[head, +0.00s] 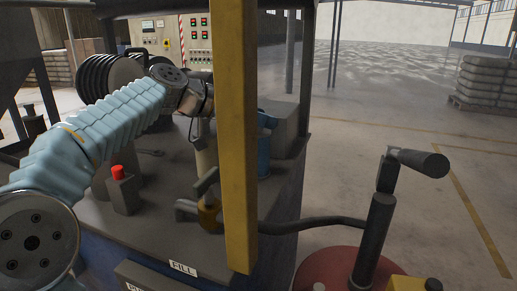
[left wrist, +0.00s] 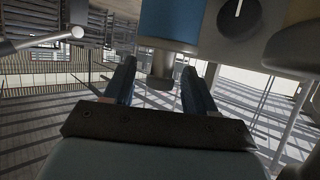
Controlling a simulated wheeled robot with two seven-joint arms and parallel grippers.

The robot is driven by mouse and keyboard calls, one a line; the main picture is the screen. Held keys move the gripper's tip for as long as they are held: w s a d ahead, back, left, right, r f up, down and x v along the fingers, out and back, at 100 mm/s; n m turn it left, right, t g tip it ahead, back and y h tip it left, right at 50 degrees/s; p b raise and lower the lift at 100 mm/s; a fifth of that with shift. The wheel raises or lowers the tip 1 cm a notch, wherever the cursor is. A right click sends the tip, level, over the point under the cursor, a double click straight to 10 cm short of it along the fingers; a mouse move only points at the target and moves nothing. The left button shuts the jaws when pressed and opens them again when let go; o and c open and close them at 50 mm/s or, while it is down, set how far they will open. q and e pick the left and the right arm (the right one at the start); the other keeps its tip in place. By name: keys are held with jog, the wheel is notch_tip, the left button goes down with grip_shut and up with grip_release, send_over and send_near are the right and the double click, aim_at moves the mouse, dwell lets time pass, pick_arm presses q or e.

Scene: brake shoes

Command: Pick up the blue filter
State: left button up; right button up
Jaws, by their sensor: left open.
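The blue filter (head: 264,155) stands on the dark machine top in the head view, and the yellow post covers its left side. A blue surface (left wrist: 172,20) at the top of the left wrist view may be the same filter. My left arm comes in from the left over the machine top. My left gripper is largely hidden by the post in the head view. In the left wrist view my left gripper (left wrist: 158,82) is open, its two dark blue fingers apart. A grey cylindrical part (left wrist: 160,68) shows between them; I cannot tell its distance. My right gripper is not in view.
The yellow post (head: 239,140) stands upright across the middle. A red-topped button box (head: 122,192), a brass valve (head: 209,214) and a dark hose (head: 300,224) are on or near the machine top. A black crank handle (head: 415,162) rises at right. Open floor lies beyond.

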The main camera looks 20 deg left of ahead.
pick_arm(q)
grip_shut()
dwell(0.3)
jog(key=shift+r, duration=0.1)
